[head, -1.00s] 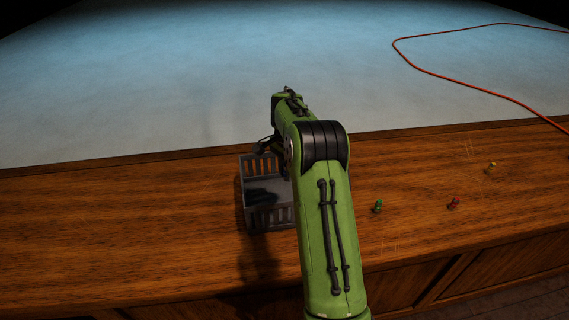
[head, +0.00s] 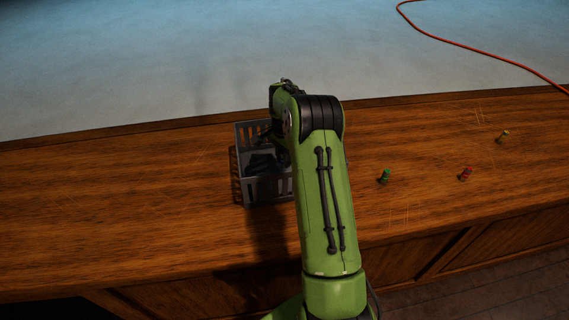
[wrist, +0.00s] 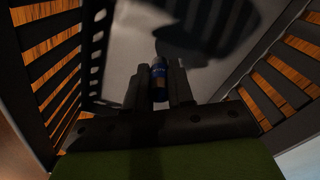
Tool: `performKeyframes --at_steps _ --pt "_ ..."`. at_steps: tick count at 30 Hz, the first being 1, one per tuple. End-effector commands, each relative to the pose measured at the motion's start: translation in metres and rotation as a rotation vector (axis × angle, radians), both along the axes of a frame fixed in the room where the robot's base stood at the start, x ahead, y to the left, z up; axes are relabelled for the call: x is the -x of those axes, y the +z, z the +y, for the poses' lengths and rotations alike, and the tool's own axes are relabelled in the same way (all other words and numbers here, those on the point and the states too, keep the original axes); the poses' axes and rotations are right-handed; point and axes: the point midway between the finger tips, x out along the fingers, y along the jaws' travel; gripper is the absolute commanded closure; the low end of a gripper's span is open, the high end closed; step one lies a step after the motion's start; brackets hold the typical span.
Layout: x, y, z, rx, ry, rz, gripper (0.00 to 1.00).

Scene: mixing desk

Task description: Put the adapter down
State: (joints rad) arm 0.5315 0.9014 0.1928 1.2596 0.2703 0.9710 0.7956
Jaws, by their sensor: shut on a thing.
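The blue adapter (wrist: 159,80) sits between the two dark fingers of my gripper (wrist: 160,88) in the wrist view, and the fingers are shut on it. The gripper is over the inside of a grey slatted crate (head: 268,192), whose side wall also shows in the wrist view (wrist: 98,50). The adapter appears to be above the pale crate floor, though its exact height is hard to tell. In the head view my green arm hides the adapter and most of the gripper, and covers the crate's right side.
A green adapter (head: 384,177), a red adapter (head: 465,174) and a yellow adapter (head: 503,137) stand apart on the wooden desk (head: 120,190), right of my arm. An orange cable (head: 455,45) lies on the pale surface behind. The desk left of the crate is clear.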

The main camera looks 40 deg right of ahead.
Motion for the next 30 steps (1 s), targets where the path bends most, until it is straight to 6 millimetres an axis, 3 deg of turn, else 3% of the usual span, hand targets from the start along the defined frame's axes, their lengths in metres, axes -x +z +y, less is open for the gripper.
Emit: performKeyframes --at_steps 5,15,16,21,30 --pt "0.001 -0.039 0.0 -0.003 0.0 0.003 1.0" --pt "0.0 -0.043 0.0 -0.001 0.001 0.001 1.0" --pt "0.0 -0.043 0.0 -0.001 0.001 0.001 0.76" --pt "0.0 -0.042 0.0 -0.001 0.001 0.001 0.52" --pt "0.0 -0.037 0.0 -0.001 0.001 0.0 0.52"
